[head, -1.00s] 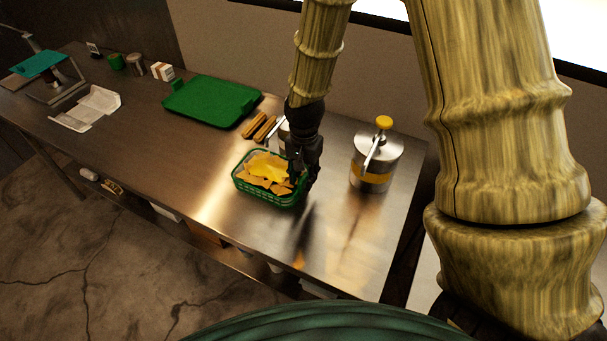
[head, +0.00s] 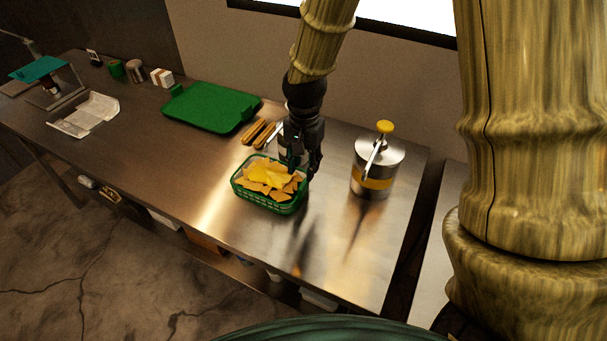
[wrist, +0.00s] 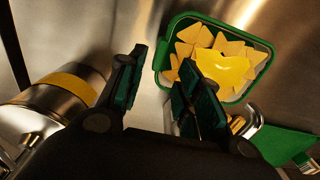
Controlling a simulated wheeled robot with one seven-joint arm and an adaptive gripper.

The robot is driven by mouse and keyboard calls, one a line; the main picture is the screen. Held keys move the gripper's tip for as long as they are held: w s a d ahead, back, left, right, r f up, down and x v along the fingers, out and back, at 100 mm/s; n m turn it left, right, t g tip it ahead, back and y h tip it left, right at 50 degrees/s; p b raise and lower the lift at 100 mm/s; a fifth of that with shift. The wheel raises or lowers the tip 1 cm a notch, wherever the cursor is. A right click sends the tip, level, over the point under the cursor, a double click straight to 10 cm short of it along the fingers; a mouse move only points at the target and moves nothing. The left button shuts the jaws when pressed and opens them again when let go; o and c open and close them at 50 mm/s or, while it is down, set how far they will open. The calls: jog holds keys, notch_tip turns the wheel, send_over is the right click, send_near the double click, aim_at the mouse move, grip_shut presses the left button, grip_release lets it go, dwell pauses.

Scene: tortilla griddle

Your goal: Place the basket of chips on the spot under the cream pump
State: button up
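The green basket of chips (head: 270,207) stands upright on the steel table, with yellow topping on the chips; it also shows at the upper right of the wrist view (wrist: 238,97). The pump canister (head: 377,165), silver with a yellow band and yellow knob, stands to its right; its body is at the left of the wrist view (wrist: 62,95). The table by its spout is bare. My gripper (head: 314,170) is at the basket's right edge.
Brown bars (head: 257,133) and a green tray (head: 212,108) lie behind and left of the basket. Open paper (head: 85,114) lies far left. The table front (head: 340,265) is clear.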

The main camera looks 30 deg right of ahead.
jog(key=shift+r+b, duration=0.7)
jog(key=shift+r, duration=2.2)
